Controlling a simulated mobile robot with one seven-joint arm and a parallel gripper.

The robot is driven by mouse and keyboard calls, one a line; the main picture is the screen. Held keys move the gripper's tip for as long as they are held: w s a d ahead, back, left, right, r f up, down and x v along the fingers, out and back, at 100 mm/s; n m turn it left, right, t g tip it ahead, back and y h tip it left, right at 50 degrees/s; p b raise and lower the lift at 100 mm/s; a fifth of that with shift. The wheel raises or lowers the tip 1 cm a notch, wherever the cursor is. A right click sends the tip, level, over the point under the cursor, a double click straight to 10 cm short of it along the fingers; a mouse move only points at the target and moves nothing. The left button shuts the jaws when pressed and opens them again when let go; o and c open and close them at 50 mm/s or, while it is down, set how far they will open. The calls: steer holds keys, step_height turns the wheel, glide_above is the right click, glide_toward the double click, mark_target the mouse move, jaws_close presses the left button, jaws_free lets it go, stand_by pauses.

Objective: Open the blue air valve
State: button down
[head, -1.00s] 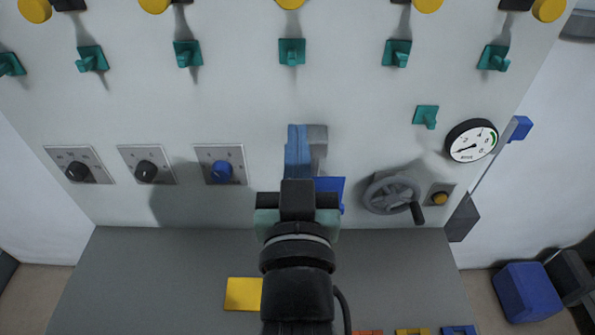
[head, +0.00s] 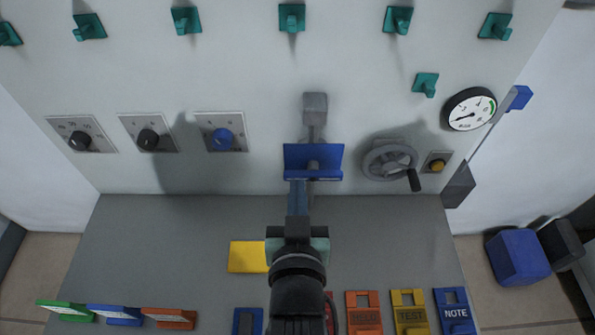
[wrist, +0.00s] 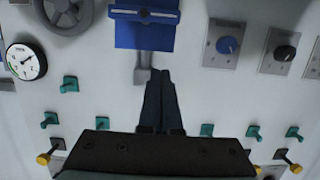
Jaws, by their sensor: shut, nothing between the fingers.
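A blue plate (head: 313,160) with a raised blue lower edge sits on the grey wall panel and appears to be the valve. It also shows in the wrist view (wrist: 147,28). A grey stem with a square grey block (head: 315,105) rises from it along the panel. My gripper (head: 297,186) is shut and empty. Its fingertips appear just below the plate in the head view. In the wrist view my gripper (wrist: 160,74) appears beside the grey block. The gap in depth is unclear. A blue round knob (head: 222,138) sits on a square plate to the left.
A grey handwheel (head: 390,160), a yellow button (head: 437,165) and a pressure gauge (head: 470,109) are to the right. Two black knobs are at the left. Teal hooks line the panel above. A grey shelf (head: 180,240) below carries a yellow plate (head: 247,257) and several coloured tags.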

steer(key=p, duration=0.1)
glide_above(296, 176)
steer(key=v, duration=0.2)
step_height(296, 176, down, 2)
steer(key=shift+w+d+f+p, duration=0.1)
steer(key=shift+f+p, duration=0.1)
steer(key=shift+f, duration=0.9)
steer(key=shift+w+d+f+p, duration=0.1)
steer(key=shift+f+p, duration=0.1)
steer(key=shift+f, duration=0.9)
steer(key=shift+w+f, duration=0.1)
steer(key=shift+a+f+b, duration=0.1)
steer(key=shift+b, duration=0.25)
steer(key=shift+a+n, duration=0.1)
steer(key=shift+n, duration=0.2)
